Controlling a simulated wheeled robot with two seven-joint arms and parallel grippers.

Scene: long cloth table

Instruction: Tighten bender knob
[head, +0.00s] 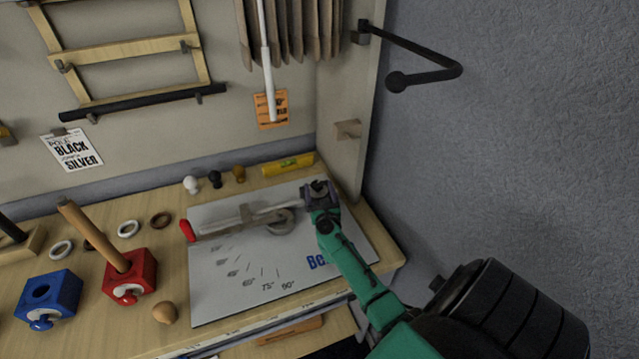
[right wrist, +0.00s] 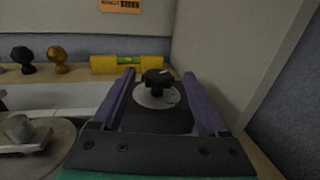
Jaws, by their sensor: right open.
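The bender (head: 245,218) lies on a white board (head: 215,290) with angle marks; it has a grey bar, a round die and a red handle (head: 187,231). The black knob (right wrist: 157,83) stands on a round pale dial on a dark block in the right wrist view. My right gripper (head: 319,188) is at the board's back right corner. Its purple fingers are open, one on each side of the knob, with a visible gap to each. In the head view the gripper mostly hides the knob. My left gripper is not in view.
A yellow level (head: 288,164) and small white, black and brown knobs lie along the back wall. A side panel (head: 352,130) rises close to the right of my gripper. Red (head: 130,277) and blue (head: 48,300) blocks, rings and a wooden egg (head: 165,313) are at left.

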